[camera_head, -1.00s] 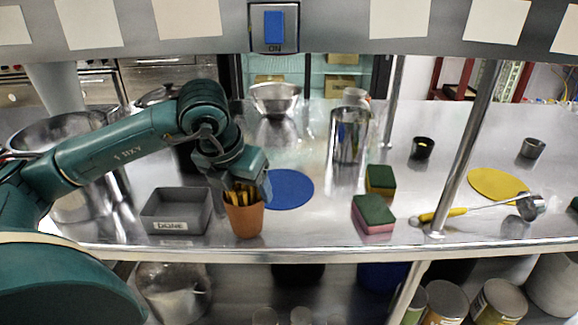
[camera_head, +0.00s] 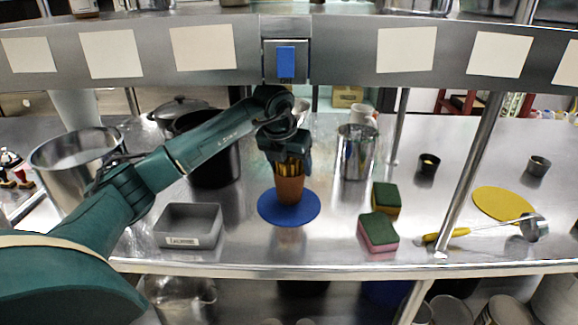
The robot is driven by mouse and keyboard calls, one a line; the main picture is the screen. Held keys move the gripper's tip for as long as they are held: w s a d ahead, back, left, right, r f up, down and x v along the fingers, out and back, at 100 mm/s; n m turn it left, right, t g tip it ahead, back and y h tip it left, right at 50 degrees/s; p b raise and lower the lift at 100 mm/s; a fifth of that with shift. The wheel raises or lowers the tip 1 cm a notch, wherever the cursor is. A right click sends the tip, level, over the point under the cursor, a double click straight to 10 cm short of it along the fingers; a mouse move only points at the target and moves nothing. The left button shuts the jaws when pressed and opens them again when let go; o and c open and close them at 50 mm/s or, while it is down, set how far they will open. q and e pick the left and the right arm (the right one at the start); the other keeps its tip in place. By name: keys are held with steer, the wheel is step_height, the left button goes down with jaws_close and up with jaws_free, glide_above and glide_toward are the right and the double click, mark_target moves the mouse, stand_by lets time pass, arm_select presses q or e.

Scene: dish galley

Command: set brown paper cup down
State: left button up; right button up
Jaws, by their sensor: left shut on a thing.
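The brown paper cup (camera_head: 290,190) is upright, with several yellowish sticks showing at its top. It is over the middle of the round blue mat (camera_head: 268,212); I cannot tell whether its base touches the mat. My left gripper (camera_head: 289,168) is shut on the cup from above, and its fingers partly hide the rim. My right gripper is not in view.
A grey labelled bin (camera_head: 190,238) stands left of the mat. A steel canister (camera_head: 356,158) stands behind right, and two sponges (camera_head: 378,231) (camera_head: 386,197) lie right. A ladle (camera_head: 480,229) lies near a yellow mat (camera_head: 503,203) and a metal post (camera_head: 468,165).

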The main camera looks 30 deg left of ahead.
arm_select(q)
steer(key=shift+s+f, duration=0.15)
steer(key=shift+f, duration=0.5)
steer(key=shift+f, duration=0.15)
